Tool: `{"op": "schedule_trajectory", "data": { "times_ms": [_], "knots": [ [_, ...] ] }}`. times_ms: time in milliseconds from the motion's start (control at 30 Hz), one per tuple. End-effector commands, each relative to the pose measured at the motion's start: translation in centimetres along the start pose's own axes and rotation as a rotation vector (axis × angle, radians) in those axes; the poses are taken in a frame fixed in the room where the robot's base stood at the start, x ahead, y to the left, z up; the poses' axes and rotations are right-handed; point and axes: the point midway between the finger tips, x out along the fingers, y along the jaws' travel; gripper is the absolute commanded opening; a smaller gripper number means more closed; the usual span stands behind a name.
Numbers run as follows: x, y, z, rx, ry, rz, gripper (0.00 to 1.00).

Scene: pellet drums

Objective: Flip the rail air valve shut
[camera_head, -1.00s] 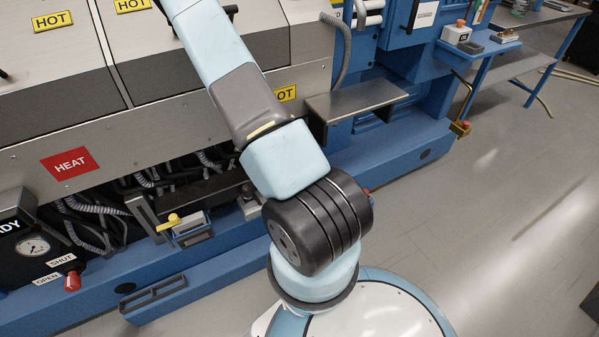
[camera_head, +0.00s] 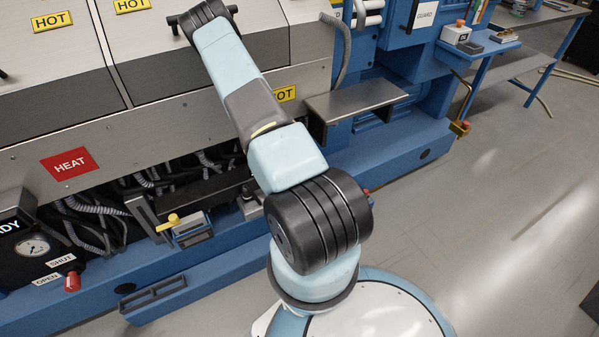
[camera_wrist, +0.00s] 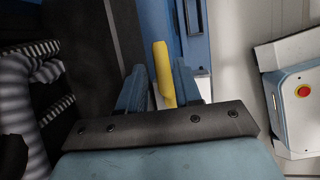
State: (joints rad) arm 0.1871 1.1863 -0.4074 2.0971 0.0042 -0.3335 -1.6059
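My gripper (camera_wrist: 165,85) shows in the wrist view with its two blue fingers apart. A yellow handle (camera_wrist: 163,75) stands between the fingers in that picture and reaches past their tips; I cannot tell its depth or any contact. In the head view a yellow lever (camera_head: 173,219) sits on a small block at the machine's lower front; I cannot tell if it is the same piece. A red-tipped handle (camera_head: 72,281) points down at the lower left, beside OPEN (camera_head: 47,280) and SHUT (camera_head: 61,262) labels. My gripper is not visible in the head view.
A pressure gauge (camera_head: 33,247) is above the labels. Grey corrugated hoses (camera_wrist: 30,85) lie close at left in the wrist view. A blue rail (camera_head: 215,265) runs along the machine's foot. A grey shelf (camera_head: 355,100) juts out right of my arm. Floor is clear at right.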

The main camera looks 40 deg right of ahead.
Motion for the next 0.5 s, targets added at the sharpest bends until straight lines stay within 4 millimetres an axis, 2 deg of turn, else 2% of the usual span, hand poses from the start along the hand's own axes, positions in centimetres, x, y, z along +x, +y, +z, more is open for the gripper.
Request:
{"op": "schedule_trajectory", "data": {
  "times_ms": [33, 200, 500],
  "knots": [
    [0.8, -0.1, 0.1, 0.001, -0.001, -0.002, 0.34],
    [2.3, -0.1, 0.0, 0.001, 0.0, -0.001, 0.34],
    [2.8, 0.0, 0.0, 0.0, 0.0, 0.0, 0.34]
  ]
}}
